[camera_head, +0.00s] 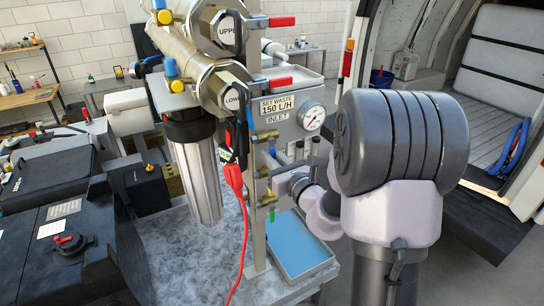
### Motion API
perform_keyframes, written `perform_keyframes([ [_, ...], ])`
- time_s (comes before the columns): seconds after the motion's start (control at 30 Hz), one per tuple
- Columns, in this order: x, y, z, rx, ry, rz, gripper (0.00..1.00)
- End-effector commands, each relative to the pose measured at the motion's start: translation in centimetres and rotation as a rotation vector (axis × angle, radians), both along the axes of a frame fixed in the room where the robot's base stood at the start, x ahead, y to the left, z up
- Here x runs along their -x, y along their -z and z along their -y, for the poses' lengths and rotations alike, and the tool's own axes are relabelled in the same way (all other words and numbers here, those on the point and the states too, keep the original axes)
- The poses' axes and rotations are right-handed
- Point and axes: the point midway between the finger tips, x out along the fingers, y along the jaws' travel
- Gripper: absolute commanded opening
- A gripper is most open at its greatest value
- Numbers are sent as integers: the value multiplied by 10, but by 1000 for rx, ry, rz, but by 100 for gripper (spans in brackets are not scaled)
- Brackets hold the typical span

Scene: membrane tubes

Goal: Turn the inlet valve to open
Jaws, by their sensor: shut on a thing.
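My gripper (292,184) is at the end of my arm, to the right of the grey upright post of the membrane unit. Brass valve fittings (267,200) show on the post to the left of the gripper.
A pressure gauge (311,117) sits above my gripper. Two membrane tubes (188,62) slope across the top. A blue-bottomed tray (298,262) lies below. An open van is on the right.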

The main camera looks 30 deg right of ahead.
Motion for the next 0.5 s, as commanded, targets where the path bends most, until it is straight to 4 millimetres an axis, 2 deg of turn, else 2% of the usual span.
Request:
perform_keyframes([
  [0.5,0,0,1,22,0,4,0],
])
